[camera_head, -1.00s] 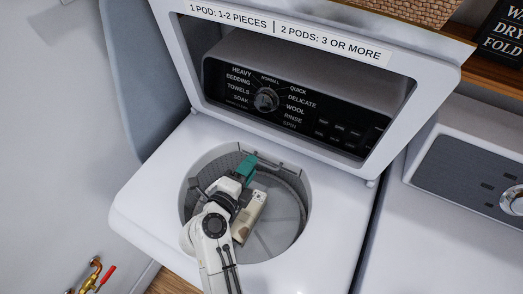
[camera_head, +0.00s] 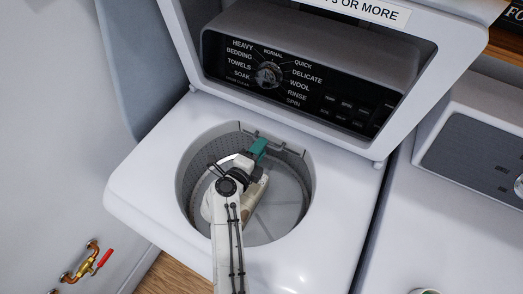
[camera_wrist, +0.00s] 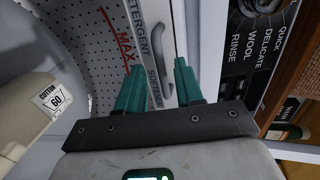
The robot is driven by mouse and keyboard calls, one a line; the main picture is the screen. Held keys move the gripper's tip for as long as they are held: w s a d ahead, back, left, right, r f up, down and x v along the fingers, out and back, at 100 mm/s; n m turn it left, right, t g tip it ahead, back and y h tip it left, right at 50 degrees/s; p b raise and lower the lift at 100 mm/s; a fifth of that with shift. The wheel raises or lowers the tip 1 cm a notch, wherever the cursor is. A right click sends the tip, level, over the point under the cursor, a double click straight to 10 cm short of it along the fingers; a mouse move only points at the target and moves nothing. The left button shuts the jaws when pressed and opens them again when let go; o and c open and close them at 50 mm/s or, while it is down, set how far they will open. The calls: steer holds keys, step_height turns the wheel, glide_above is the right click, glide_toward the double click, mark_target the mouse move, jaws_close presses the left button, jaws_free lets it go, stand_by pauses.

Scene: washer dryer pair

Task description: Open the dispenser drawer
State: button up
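In the wrist view, the dispenser drawer (camera_wrist: 150,20) is a pale panel marked "DETERGENT" and "SOFTENER", with a grey curved handle (camera_wrist: 163,50) on its front. My gripper (camera_wrist: 158,66) has two teal fingers spread apart, with the handle seen between and beyond them. Nothing is held; I cannot tell whether the fingers touch the panel. In the head view, my gripper (camera_head: 259,147) is at the back of the washer's round tub opening, and one teal finger shows clearly. The drawer cannot be made out there.
The washer's white top (camera_head: 150,190) surrounds the tub (camera_head: 275,215), and its lid stands open. The control panel (camera_head: 310,90) is behind. A cream thing with a "COTTON 60" tag (camera_wrist: 53,99) is left of my gripper. A second machine (camera_head: 450,220) stands right.

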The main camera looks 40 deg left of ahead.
steer(key=shift+b+x, duration=0.35)
steer(key=shift+x, duration=0.5)
steer(key=shift+r, duration=0.1)
steer(key=shift+c, duration=0.3)
jaws_close()
stand_by(0.5)
